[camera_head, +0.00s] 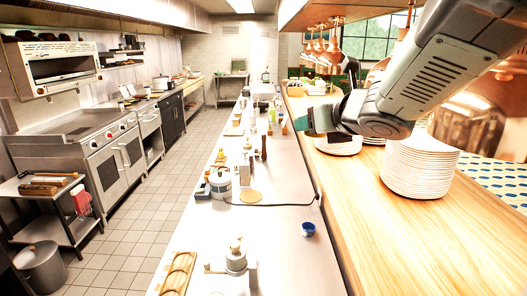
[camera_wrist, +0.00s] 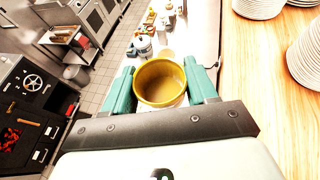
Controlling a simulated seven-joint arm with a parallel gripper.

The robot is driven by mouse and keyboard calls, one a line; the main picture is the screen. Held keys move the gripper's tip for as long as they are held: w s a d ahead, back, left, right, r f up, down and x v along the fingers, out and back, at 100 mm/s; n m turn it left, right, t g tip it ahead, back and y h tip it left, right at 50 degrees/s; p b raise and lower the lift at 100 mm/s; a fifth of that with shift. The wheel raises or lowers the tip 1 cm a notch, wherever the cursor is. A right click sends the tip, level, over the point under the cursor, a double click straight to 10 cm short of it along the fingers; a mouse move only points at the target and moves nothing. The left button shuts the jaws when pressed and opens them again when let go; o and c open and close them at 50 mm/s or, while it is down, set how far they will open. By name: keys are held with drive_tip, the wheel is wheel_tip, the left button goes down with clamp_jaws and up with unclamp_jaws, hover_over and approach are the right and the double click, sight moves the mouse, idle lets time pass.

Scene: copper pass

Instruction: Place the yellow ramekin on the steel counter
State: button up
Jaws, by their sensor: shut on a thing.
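The yellow ramekin (camera_wrist: 160,83) sits between the two green fingers of my gripper (camera_wrist: 161,88) in the wrist view. The gripper is shut on it, and its open top faces the wrist camera. In the head view my gripper (camera_head: 318,117) is at the upper right, near the edge of the wooden shelf, raised in the air. The ramekin cannot be made out in the head view. The steel counter (camera_head: 282,235) runs down the middle of the head view, left of and lower than the wooden shelf.
A small blue bowl (camera_head: 308,230) stands on the counter near its right edge. A kettle (camera_head: 220,183), a round board (camera_head: 250,197) and a cable are farther back. Stacked white plates (camera_head: 420,165) stand on the wooden shelf (camera_head: 400,240). Bare counter lies around the blue bowl.

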drive_tip(key=w+a+f+n+y, duration=0.1)
drive_tip(key=w+a+f, duration=0.3)
drive_tip(key=w+f, duration=0.45)
drive_tip(key=n+g+y, duration=0.3)
drive_tip(key=n+y, duration=0.1)
hover_over(249, 243)
wheel_tip(249, 243, down, 35)
drive_tip(key=shift+s+d+r, duration=0.1)
drive_tip(key=shift+r, duration=0.1)
drive_tip(key=shift+f, duration=2.3)
drive_tip(key=shift+f, duration=0.1)
drive_tip(key=o, duration=1.2)
drive_tip(key=shift+c, duration=0.2)
